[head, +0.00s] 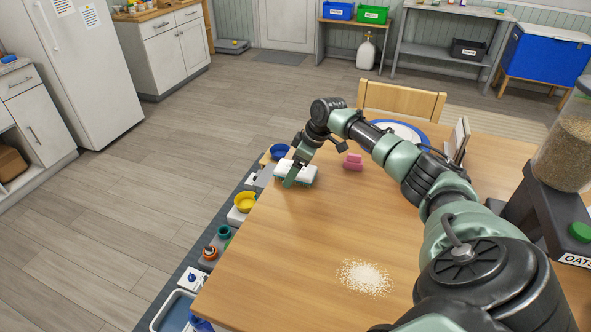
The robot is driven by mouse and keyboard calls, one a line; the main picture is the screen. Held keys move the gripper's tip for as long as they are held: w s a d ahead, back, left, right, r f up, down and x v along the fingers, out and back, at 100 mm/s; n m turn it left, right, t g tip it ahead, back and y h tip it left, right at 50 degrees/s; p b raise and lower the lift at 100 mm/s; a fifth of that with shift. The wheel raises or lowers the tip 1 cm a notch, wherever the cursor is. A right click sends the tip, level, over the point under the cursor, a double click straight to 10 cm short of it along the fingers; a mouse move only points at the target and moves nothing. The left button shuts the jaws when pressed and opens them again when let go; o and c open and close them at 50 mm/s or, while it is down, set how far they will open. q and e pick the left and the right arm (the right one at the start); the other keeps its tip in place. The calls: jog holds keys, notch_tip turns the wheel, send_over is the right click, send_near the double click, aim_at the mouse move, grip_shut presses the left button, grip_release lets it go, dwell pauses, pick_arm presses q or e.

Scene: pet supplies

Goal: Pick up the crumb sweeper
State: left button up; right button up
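A white block-shaped thing with a green lower edge, which looks like the crumb sweeper (308,174), lies near the left edge of the wooden table (290,235). My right arm reaches across the table from the lower right. My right gripper (290,178) points down at the sweeper and overlaps its left part in the head view. The fingers cover part of it, and I cannot tell whether they are closed on it or only beside it. My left gripper is not in view.
A pink object (353,162) and a blue-rimmed plate (402,131) are farther back. Pale crumbs (364,277) lie near the front. An oats dispenser (566,150) stands right. A chair (402,99) is behind the table. Bowls (246,201) and other items sit below the left edge.

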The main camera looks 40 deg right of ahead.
jog(key=shift+r, duration=0.1)
jog(key=shift+c, duration=0.4)
jog(key=c, duration=1.5)
jog(key=shift+o, duration=0.2)
notch_tip(320, 180, up, 20)
jog(key=b, duration=0.2)
